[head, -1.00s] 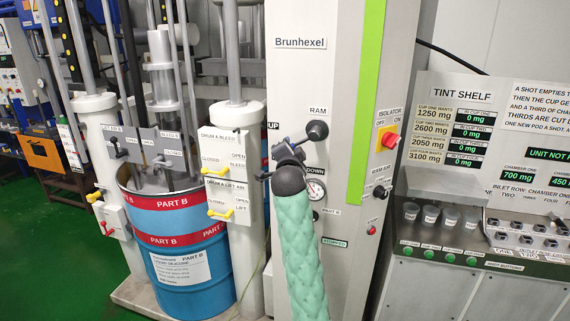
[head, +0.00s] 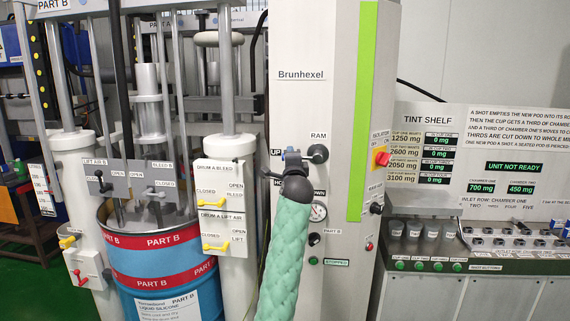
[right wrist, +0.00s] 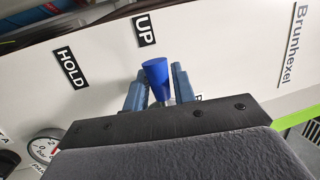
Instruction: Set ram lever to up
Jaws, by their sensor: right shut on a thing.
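The ram lever has a black round hub (head: 318,153) on the grey Brunhexel column, under the RAM label. Its blue tapered handle (right wrist: 156,76) shows in the right wrist view, between the two blue-grey fingers of my right gripper (right wrist: 157,88). The gripper is shut on the handle. The handle's end points towards the UP label (right wrist: 146,30), with the HOLD label (right wrist: 72,68) to its left. In the head view my right gripper (head: 292,158) is left of the hub, near UP, and the wrist hides part of the lever. My left gripper is not in view.
A pressure gauge (head: 318,212) sits just below the lever. A red and yellow isolator knob (head: 382,158) is on the column's right side. A blue drum (head: 160,269) and yellow-handled valves stand to the left. The tint shelf (head: 430,267) is to the right.

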